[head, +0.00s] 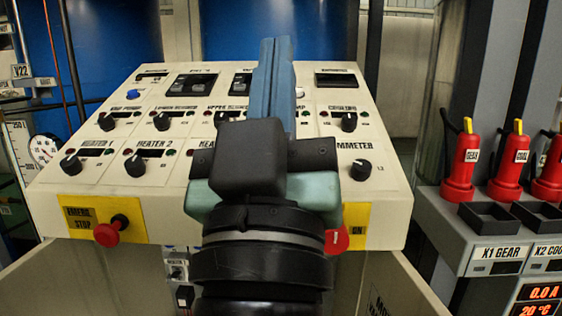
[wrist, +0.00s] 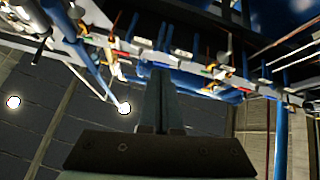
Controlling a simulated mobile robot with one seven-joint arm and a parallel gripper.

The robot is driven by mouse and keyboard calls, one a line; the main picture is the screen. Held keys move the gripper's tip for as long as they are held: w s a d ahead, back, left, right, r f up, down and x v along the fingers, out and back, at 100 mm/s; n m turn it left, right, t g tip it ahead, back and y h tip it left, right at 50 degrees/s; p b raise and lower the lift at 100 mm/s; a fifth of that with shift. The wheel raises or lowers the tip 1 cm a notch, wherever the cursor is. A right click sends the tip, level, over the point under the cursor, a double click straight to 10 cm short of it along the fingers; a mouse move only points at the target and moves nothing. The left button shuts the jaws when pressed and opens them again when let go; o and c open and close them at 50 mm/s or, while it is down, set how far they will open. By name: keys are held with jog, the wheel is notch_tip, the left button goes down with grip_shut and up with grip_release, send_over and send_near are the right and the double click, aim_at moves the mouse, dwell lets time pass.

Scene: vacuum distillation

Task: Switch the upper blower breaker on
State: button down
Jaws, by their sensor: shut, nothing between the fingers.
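My gripper (head: 277,45) is shut and empty, its blue fingers pressed together and pointing up and away over the control panel (head: 60,190). The fingers also show in the wrist view (wrist: 159,80), with nothing between them. A label starting with "UPPER" (head: 222,108) is in the panel's second row, just left of my fingers. The rest of this label and part of its control are hidden behind my gripper. A black double switch (head: 193,84) sits above it, and another one (head: 241,84) is partly covered by my fingers. No label that clearly names the upper blower breaker can be read.
A red emergency stop button (head: 106,234) is at the panel's lower left. A red knob (head: 338,240) by a yellow plate is partly behind my arm. Pipes (wrist: 215,65) cross the wrist view.

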jog(key=s+r+m+t+y, duration=0.1)
jog(key=s+r+m+t, duration=0.1)
jog(key=s+r, duration=0.35)
notch_tip(320, 180, up, 11)
jog(key=w+p, duration=0.1)
jog(key=p, duration=1.2)
jog(key=shift+w+d+g, duration=0.15)
jog(key=shift+w+g, duration=0.05)
jog(key=shift+g, duration=0.1)
